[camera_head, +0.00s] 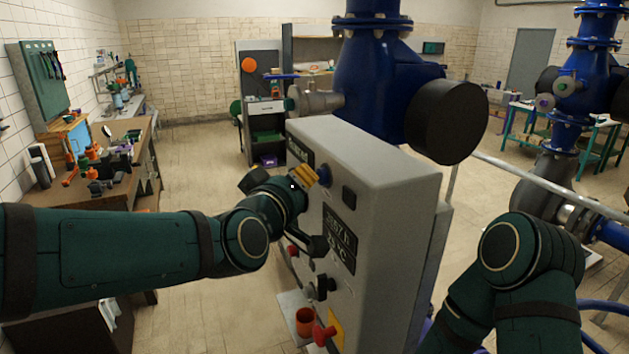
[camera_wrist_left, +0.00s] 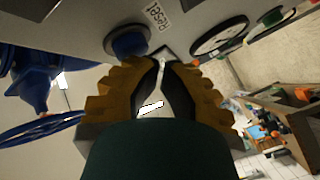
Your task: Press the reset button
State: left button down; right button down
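The reset button is a round blue button (camera_wrist_left: 127,40) beside a white "Reset" label (camera_wrist_left: 158,15) in the left wrist view. In the head view the blue button (camera_head: 325,175) sits on the front face of the grey control box (camera_head: 385,205). My left gripper (camera_head: 311,176) has yellow-orange fingers and is right in front of the button. In the left wrist view its fingertips (camera_wrist_left: 163,62) are drawn together with nothing between them, just beside the button; I cannot tell whether they touch it. My right arm shows at the lower right, but its gripper is out of sight.
The panel also carries a black knob (camera_head: 326,285), a red lever (camera_head: 324,333) and a dark display (camera_head: 340,230). A big blue pipe with a valve (camera_head: 375,85) stands behind the box. A cluttered workbench (camera_head: 135,135) is at the left, with open floor between.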

pick_arm(q)
jog(key=shift+s+a+b, duration=0.3)
jog(key=shift+a+b, duration=0.3)
jog(key=shift+a, duration=0.35)
jog(key=shift+s+a+b, duration=0.35)
jog(key=shift+a+b, duration=0.3)
jog(key=shift+a, duration=0.25)
jog(key=shift+s+a+b, duration=0.3)
jog(key=shift+a+b, duration=0.3)
jog(key=shift+a, duration=0.35)
